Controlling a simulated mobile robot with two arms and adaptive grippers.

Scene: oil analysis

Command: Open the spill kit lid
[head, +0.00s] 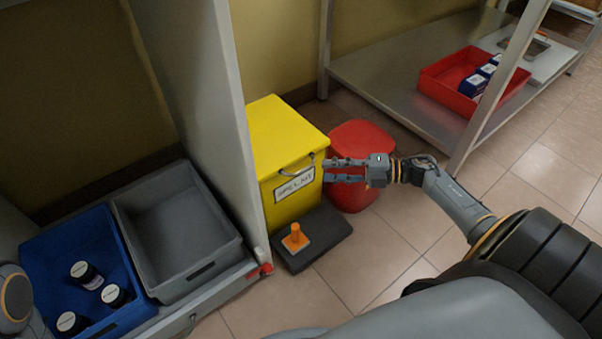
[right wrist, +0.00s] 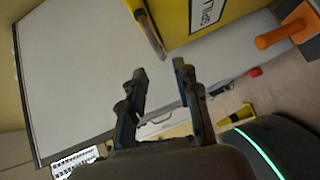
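The yellow spill kit (head: 290,205) stands on the floor with its lid (head: 285,130) down. A dark curved handle (head: 309,160) sits at the front edge of the lid, above the white label (head: 294,185). My right gripper (head: 326,171) is at the front right of the kit, its fingers pointing left toward the handle. In the right wrist view the fingers (right wrist: 159,72) are apart with nothing between them. The handle (right wrist: 149,28) and the kit (right wrist: 176,18) show beyond the fingertips, apart from them. My left gripper is out of view.
A red bin (head: 355,140) stands right beside the kit. A dark block with an orange-handled tool (head: 295,238) lies in front. A grey upright panel (head: 195,100) borders the kit on the left. Floor (head: 395,250) is clear at the front right.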

